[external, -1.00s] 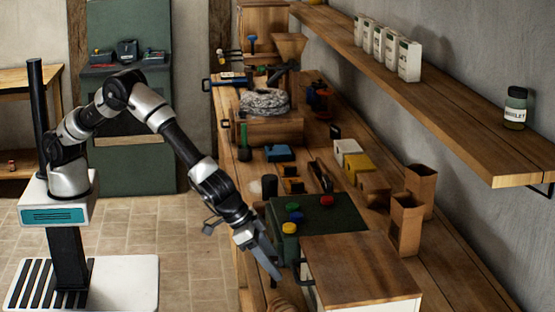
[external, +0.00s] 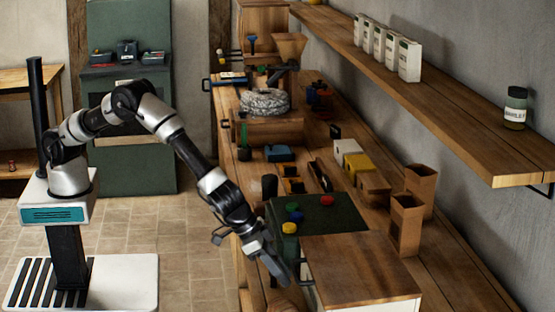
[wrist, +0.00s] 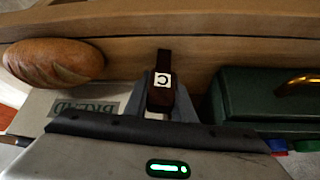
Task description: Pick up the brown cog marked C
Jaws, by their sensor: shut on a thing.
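The brown cog marked C (wrist: 161,92) is dark brown, with a black C on a white label. In the wrist view it is between the two grey fingers of my gripper (wrist: 166,108), which is shut on it. In the external view my gripper (external: 280,272) is at the front edge of the workbench, beside the wooden-topped bread bin. I cannot make out the cog in that view. The wrist view does not clearly show whether the cog touches the wooden surface behind it.
A bread loaf (wrist: 53,62) lies left of the cog. The bread bin (external: 360,268) and a dark green box (external: 340,212) with several coloured pieces on top stand close by. Open brown paper bags (external: 405,225) stand behind. Floor is clear left of the bench.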

